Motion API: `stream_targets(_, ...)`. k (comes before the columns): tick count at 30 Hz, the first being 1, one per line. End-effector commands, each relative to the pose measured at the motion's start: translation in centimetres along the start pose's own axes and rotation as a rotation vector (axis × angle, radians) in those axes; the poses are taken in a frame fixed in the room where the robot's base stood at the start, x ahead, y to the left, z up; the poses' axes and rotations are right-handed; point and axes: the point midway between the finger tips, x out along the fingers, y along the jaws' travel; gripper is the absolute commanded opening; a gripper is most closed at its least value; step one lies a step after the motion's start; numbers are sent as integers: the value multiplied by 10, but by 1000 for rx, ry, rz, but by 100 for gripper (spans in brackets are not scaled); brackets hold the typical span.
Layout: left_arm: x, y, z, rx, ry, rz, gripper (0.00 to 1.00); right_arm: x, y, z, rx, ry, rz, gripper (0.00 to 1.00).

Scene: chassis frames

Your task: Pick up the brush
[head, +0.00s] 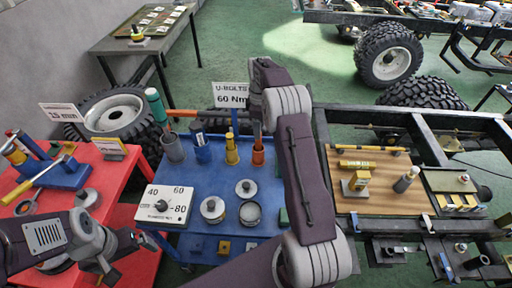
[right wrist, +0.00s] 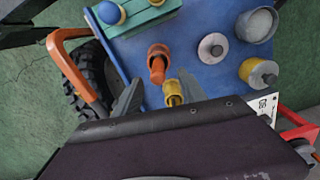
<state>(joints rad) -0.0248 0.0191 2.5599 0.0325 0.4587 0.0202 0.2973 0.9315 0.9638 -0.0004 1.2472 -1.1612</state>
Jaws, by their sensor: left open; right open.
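I cannot tell for certain which item is the brush. Several holders stand at the back of the blue cart top (head: 200,182). A dark grey cup (head: 173,148) has a green-handled item (head: 155,105) leaning up from it. A blue cup (head: 203,153), a yellow holder (head: 232,152) and an orange cup (head: 258,156) stand to its right. In the right wrist view, my right gripper (right wrist: 160,95) is open and empty, its fingers either side of the yellow holder (right wrist: 173,95), near the orange cup (right wrist: 158,62); contact cannot be told. My left gripper (head: 103,268) is open at bottom left.
A U-bolts sign (head: 231,95) and orange cart handle (head: 182,113) rise at the back. A red table (head: 115,175) is left; the chassis frame (head: 322,130) is right.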

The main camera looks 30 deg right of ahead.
Motion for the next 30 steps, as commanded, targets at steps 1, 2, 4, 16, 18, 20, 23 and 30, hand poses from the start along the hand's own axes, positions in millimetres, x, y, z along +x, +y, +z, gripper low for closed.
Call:
stream_targets(1,0,0,0,0,0,0,100,0,0,0,1,0,0,49)
stream_targets(2,0,0,0,0,0,0,100,3,0,0,0,0,-1,49)
stream_targets(4,-1,0,0,0,0,0,100,14,0,0,0,-1,-2,49)
stream_targets(16,-8,0,-1,0,0,0,100,52,1,-3,0,-1,-3,49)
stream_targets(18,-12,0,-1,0,0,0,100,65,3,-4,0,-1,-3,49)
stream_targets(20,-13,0,-1,0,0,0,100,76,4,-5,0,-1,-2,49)
stream_targets(23,-14,0,-1,0,0,0,100,87,4,-5,0,0,0,49)
stream_targets(30,-13,0,-1,0,0,0,100,90,4,-5,0,1,2,49)
